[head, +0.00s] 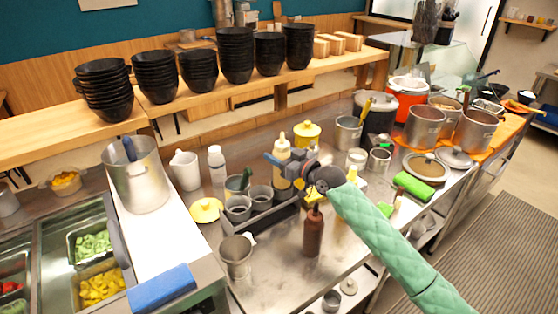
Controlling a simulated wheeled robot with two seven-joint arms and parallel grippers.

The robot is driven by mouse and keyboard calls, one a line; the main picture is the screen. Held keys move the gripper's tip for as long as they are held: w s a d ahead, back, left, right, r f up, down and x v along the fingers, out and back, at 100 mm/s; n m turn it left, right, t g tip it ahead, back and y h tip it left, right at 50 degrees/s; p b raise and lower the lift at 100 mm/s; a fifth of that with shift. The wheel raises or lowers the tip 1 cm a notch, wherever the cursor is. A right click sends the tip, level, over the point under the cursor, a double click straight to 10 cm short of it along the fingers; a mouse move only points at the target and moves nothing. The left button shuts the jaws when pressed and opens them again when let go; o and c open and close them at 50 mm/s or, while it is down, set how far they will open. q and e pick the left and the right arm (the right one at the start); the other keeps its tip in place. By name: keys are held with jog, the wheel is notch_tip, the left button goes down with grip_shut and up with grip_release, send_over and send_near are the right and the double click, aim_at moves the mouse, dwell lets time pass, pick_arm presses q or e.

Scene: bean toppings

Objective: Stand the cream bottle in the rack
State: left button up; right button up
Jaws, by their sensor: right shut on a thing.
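The cream bottle (282,150) is a pale squeeze bottle with a narrow nozzle, standing upright at the middle of the counter. My right gripper (284,165) reaches in from the lower right and is shut on it at mid-height. The rack (272,219) is a dark grey caddy just below and left of the bottle, holding several metal cups. The bottle's lower end shows near the rack's far right end; the gripper partly covers it, and I cannot tell whether it is inside a compartment or above it. My left gripper is out of view.
A brown bottle (313,232) stands close in front of the rack's right end. A white bottle (216,165) and a yellow pot (306,134) stand behind. Black bowls (236,55) line the shelf.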

jog(key=shift+f+p, duration=0.5)
jog(key=shift+f, duration=1.05)
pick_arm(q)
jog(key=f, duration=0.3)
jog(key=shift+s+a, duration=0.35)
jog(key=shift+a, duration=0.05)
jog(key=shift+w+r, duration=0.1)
pick_arm(e)
jog(key=shift+f, duration=0.1)
jog(key=o, duration=0.6)
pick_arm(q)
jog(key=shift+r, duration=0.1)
pick_arm(e)
jog(key=shift+o, duration=0.2)
jog(key=shift+s+d, duration=0.25)
jog(key=shift+d, duration=0.05)
pick_arm(q)
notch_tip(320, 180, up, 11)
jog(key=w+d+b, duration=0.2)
jog(key=b, duration=0.2)
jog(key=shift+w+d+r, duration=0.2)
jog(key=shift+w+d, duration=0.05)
pick_arm(e)
jog(key=v, duration=1.1)
jog(key=shift+s+d, duration=0.15)
